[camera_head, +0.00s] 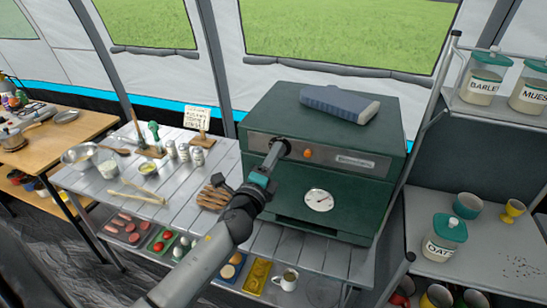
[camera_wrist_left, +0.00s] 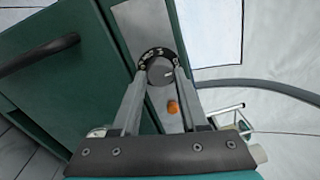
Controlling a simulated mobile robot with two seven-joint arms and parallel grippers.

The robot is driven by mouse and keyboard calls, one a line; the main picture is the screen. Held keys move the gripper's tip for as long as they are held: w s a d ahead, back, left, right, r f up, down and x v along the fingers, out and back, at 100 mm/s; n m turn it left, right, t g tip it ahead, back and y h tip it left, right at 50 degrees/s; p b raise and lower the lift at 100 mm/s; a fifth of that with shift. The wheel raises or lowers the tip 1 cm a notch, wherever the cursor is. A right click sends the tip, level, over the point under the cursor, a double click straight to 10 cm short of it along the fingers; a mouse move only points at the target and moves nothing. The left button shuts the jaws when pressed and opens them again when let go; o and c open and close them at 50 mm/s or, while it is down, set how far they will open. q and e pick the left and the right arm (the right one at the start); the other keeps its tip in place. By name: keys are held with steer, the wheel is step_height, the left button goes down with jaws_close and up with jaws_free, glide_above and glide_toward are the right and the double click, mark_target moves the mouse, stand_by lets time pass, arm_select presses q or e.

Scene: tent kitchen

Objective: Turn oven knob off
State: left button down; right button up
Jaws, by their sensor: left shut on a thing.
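The dark green oven (camera_head: 330,160) stands on the slatted table, with a light metal control strip along its upper front. The oven knob (camera_wrist_left: 160,70) is a round dark grey dial with markings on a black ring, in the left wrist view. My left gripper (camera_wrist_left: 159,80) has its two fingers on either side of this knob and is shut on it. In the head view my left gripper (camera_head: 277,150) reaches the left end of the control strip and hides the knob. An orange indicator (camera_head: 308,153) sits just right of it. My right gripper is not in view.
A round dial (camera_head: 319,200) is on the oven front. A metal shelf with jars (camera_head: 445,238) stands close on the right. Bowls and utensils crowd the slatted table (camera_head: 200,180) on the left.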

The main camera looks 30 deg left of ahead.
arm_select(q)
steer(key=shift+c, duration=2.2)
jaws_free()
steer(key=shift+s, duration=0.1)
steer(key=b+v, duration=0.2)
steer(key=v, duration=1.3)
steer(key=shift+b, duration=0.4)
